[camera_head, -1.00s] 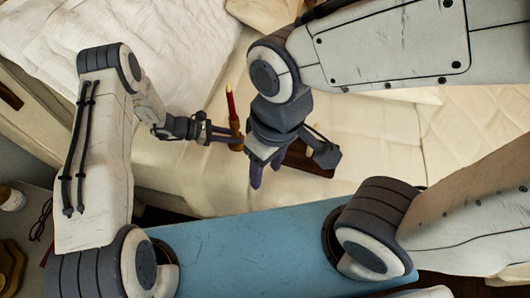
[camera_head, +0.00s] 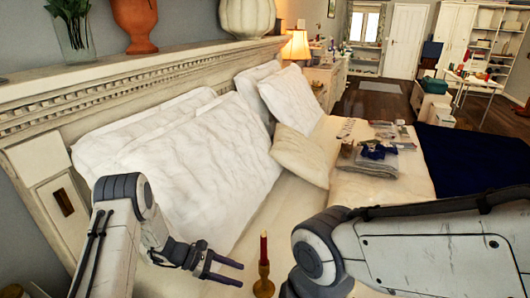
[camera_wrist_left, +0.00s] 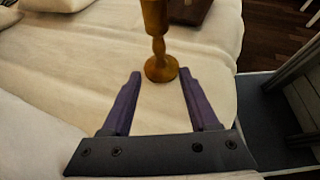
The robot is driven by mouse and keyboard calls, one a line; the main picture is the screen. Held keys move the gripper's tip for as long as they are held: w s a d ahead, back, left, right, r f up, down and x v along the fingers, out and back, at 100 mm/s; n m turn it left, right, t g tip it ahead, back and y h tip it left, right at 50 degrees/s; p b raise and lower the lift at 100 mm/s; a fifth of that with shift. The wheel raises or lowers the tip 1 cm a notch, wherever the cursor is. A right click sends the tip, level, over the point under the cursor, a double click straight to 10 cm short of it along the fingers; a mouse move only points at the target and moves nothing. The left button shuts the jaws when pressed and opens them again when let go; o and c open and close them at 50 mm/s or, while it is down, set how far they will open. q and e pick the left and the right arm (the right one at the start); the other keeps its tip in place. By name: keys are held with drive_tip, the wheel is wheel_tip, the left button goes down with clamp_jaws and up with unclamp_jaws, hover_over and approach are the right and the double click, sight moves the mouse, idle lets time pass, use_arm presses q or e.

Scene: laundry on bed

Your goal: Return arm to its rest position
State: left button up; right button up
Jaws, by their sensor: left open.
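My left gripper (camera_head: 241,275) is open and empty at the bottom of the head view, its purple fingers pointing right. A brass candlestick (camera_head: 264,287) with a red candle (camera_head: 264,247) stands upright on the bed just beyond the fingertips. In the left wrist view the candlestick (camera_wrist_left: 158,48) stands past the open fingers of the left gripper (camera_wrist_left: 161,76), apart from them; its top is cut off. My right arm (camera_head: 420,252) comes in from the right; its gripper is below the head view's edge.
White pillows (camera_head: 200,165) lean on the carved headboard (camera_head: 60,115). Folded clothes (camera_head: 375,160) and small items lie further along the bed, beside a dark blue blanket (camera_head: 475,160). A brown object (camera_wrist_left: 188,10) lies behind the candlestick.

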use_arm(q)
drive_tip(key=shift+v, duration=1.2)
drive_tip(key=s+d+r+m+g+y+p, duration=0.1)
drive_tip(key=s+d+r+m+g+y, duration=0.15)
drive_tip(key=s+d+r+m, duration=0.4)
drive_tip(key=s+d+r+m+g+y, duration=0.2)
drive_tip(key=s+d+r+m+y, duration=0.15)
drive_tip(key=s+r+m, duration=0.5)
drive_tip(key=s+a+r+m+t+y, duration=0.1)
drive_tip(key=s+r+m+t+y, duration=0.1)
drive_tip(key=s+r+m, duration=0.3)
drive_tip(key=s+a+r+m+t+y+p, duration=0.1)
drive_tip(key=s+a+r+m+t+y, duration=0.1)
drive_tip(key=s, duration=0.6)
wheel_tip(320, 180, up, 3)
drive_tip(key=m+y, duration=0.1)
drive_tip(key=m, duration=0.2)
drive_tip(key=shift+a, duration=0.25)
drive_tip(key=shift+f+t, duration=0.1)
drive_tip(key=shift+t, duration=0.15)
